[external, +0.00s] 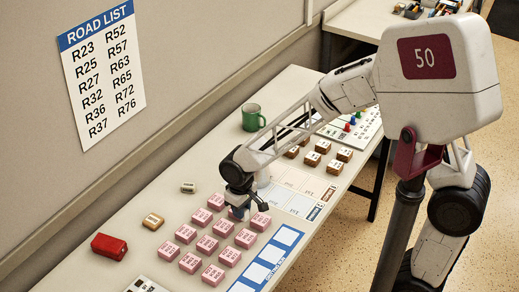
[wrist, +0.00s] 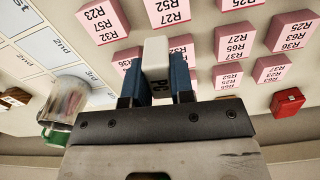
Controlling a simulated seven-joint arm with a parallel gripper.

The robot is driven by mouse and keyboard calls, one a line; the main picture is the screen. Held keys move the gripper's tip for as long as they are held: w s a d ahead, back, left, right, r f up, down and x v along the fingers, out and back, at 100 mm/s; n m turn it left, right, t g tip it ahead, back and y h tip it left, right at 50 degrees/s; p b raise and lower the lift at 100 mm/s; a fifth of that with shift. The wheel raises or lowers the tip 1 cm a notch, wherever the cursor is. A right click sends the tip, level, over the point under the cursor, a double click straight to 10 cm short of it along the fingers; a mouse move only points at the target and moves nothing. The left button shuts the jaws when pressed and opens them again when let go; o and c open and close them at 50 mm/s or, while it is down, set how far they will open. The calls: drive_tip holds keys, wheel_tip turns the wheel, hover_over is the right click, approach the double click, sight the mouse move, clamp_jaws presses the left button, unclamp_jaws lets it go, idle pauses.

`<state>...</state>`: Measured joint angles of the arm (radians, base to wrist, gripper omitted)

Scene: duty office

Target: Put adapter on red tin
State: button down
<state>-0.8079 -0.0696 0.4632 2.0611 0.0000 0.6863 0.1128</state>
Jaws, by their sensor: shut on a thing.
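In the external view my gripper (external: 240,208) is low over the far right part of the pink blocks and mostly hides the adapter. I cannot tell whether the adapter touches the table. The red tin (external: 109,246) lies on the table at the front left, apart from my gripper, with nothing on top. The red tin also shows at the right in the wrist view (wrist: 287,102).
Pink labelled blocks (external: 207,244) stand in rows between my gripper and the red tin. A tan block (external: 153,221) and a pale block (external: 189,187) lie near the wall. A green mug (external: 253,117) and brown blocks (external: 312,158) stand farther back.

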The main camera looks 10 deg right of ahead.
drive_tip(key=s+a, duration=0.3)
drive_tip(key=a, duration=1.2)
drive_tip(key=s+a+r+n, duration=0.1)
drive_tip(key=s+a, duration=0.1)
drive_tip(key=a, duration=1.2)
drive_tip(key=shift+s+a, duration=0.35)
drive_tip(key=shift+s, duration=0.05)
drive_tip(key=shift+a, duration=0.1)
hover_over(108, 242)
drive_tip(key=shift+a+f, duration=0.1)
drive_tip(key=shift+f, duration=0.65)
drive_tip(key=shift+f, duration=1.75)
drive_tip(key=shift+f, duration=0.1)
